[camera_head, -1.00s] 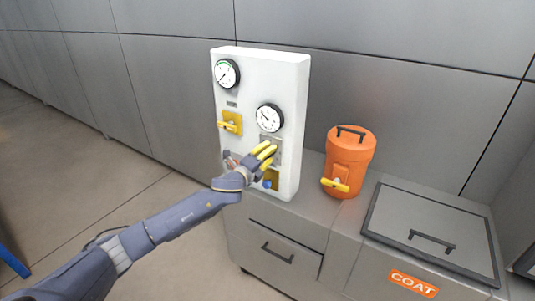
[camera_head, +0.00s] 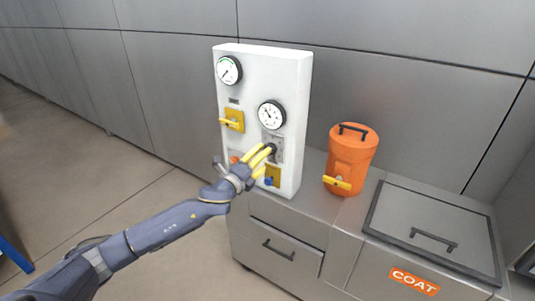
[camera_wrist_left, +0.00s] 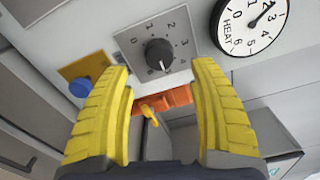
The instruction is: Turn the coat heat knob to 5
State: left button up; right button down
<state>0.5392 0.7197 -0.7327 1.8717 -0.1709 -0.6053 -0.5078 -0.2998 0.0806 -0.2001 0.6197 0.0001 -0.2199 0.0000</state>
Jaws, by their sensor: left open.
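The coat heat knob (camera_head: 272,148) is a small black round knob on a grey plate, below the lower gauge (camera_head: 271,114). In the left wrist view the knob (camera_wrist_left: 158,53) sits on a plate marked with numbers from 0 upward. A pale mark shows at its lower edge; I cannot tell surely which number it points to. The gauge marked HEAT (camera_wrist_left: 252,25) is to its right there. My left gripper (camera_head: 270,150) has two yellow fingers, open and apart, in front of the knob. In the wrist view the knob shows beyond the fingertips, between them, apparently ungripped.
An orange canister (camera_head: 350,160) stands right of the panel. A COAT-labelled cabinet (camera_head: 414,282) is at the lower right.

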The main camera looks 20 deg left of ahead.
pick_arm(q)
jog(key=v, duration=0.6)
jog(key=shift+d+r, duration=0.1)
dwell(0.4)
